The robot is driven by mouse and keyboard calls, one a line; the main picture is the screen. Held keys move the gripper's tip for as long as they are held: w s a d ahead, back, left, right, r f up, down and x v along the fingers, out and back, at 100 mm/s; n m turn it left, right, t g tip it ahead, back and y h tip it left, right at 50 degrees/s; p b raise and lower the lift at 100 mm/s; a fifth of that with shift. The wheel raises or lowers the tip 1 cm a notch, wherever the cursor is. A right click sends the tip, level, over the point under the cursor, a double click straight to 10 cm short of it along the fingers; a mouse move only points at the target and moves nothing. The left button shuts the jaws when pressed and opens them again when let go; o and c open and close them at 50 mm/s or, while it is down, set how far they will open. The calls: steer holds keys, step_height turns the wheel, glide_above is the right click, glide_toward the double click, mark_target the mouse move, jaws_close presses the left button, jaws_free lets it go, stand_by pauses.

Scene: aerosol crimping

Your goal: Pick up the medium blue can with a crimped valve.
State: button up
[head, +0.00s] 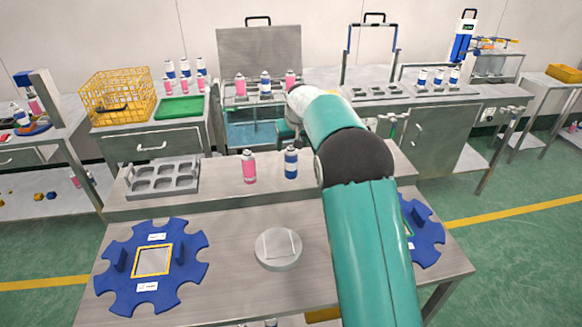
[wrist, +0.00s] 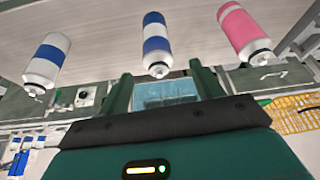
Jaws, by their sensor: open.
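Two blue-and-white cans, a left one (wrist: 46,62) and a middle one (wrist: 156,45), show in the wrist view with a pink can (wrist: 244,34) at right. They appear upside down there, with their valve ends low. In the head view a blue can (head: 291,163) stands upright on the raised bench shelf beside a pink can (head: 249,167). I cannot tell which blue can is the medium one or whether its valve is crimped. My gripper (wrist: 163,92) is open and empty, its fingers apart below the middle can in the wrist picture. In the head view my arm mostly hides it.
A grey rack (head: 162,178) stands left on the shelf. A blue notched plate (head: 150,266) and a round metal disc (head: 278,249) lie on the front table. Behind are a yellow basket (head: 118,96), a green tray (head: 179,108) and more cans on the back benches.

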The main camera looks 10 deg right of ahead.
mark_target(290, 156)
steer(key=x, duration=0.8)
steer(key=shift+w+d+f, duration=0.15)
steer(key=shift+f, duration=0.25)
steer(key=c, duration=1.1)
steer(key=shift+r, duration=0.15)
